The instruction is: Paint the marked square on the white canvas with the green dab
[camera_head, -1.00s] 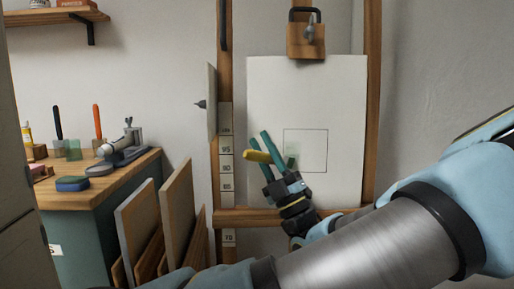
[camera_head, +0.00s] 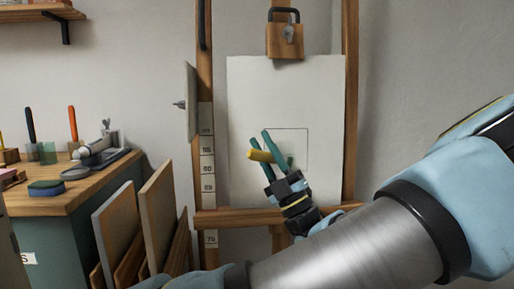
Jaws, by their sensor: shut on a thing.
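The white canvas (camera_head: 328,95) stands upright on the wooden easel. A thin dark outline marks a square (camera_head: 301,140) on it, and the inside that shows looks white. My gripper (camera_head: 261,136), with teal fingers, is in front of the square's left part and hides its left edge and lower left corner. It is shut on the green dab, whose yellow handle (camera_head: 258,156) sticks out left between the fingers. The dab's green end (camera_head: 290,161) shows to the right of the fingers, over the lower middle of the square. I cannot tell whether it touches the canvas.
The easel's ledge (camera_head: 236,217) runs below the canvas, and a clamp (camera_head: 285,42) holds its top. Boards (camera_head: 118,232) lean at the lower left beside a workbench (camera_head: 100,180) with tools. The wall right of the easel is bare.

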